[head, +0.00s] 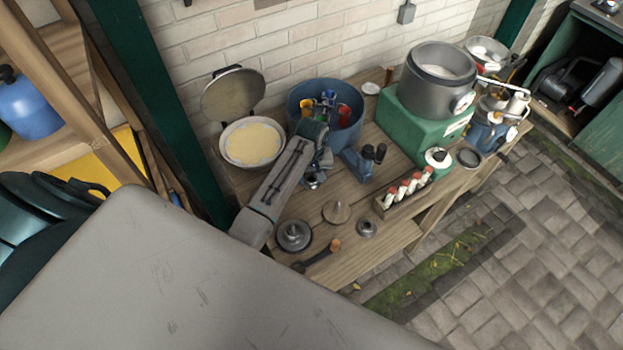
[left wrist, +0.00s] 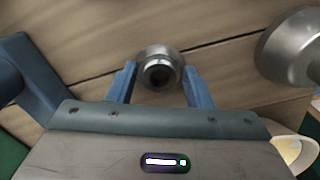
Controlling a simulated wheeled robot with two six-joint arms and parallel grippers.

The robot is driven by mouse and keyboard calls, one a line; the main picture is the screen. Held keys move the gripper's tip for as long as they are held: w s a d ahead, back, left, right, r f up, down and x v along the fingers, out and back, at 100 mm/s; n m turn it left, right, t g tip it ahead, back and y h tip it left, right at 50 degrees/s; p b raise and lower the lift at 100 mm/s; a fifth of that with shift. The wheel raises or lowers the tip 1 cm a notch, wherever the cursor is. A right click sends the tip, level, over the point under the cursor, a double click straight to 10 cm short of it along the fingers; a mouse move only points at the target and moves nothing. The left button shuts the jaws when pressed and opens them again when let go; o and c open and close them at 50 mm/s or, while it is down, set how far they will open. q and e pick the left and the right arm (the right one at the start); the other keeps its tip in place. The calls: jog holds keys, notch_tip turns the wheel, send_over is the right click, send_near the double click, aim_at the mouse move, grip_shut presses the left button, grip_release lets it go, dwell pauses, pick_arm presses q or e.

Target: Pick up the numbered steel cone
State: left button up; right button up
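A small steel cone (left wrist: 160,68), round and seen from above with a dark hole in its top, stands on the wooden bench. In the head view the steel piece (head: 313,181) shows just under my left gripper (head: 317,172), which partly covers it. In the left wrist view the two blue fingers of my left gripper (left wrist: 158,78) stand apart on either side of the cone, with a narrow gap showing on each side. No number can be read on it. My right gripper is not in view.
A blue tub (head: 352,130) holding coloured items stands behind, with a cream-filled bowl (head: 226,150) to the left. A blue tool (head: 352,163) lies close on the right.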

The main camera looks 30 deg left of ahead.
pick_arm(q)
jog(key=shift+s+f, duration=0.1)
jog(key=shift+f, duration=0.05)
jog(key=shift+c, duration=0.6)
notch_tip(320, 180, up, 9)
jog(key=b, duration=0.2)
jog(key=shift+b, duration=0.35)
grip_shut()
jog(key=shift+r, duration=0.55)
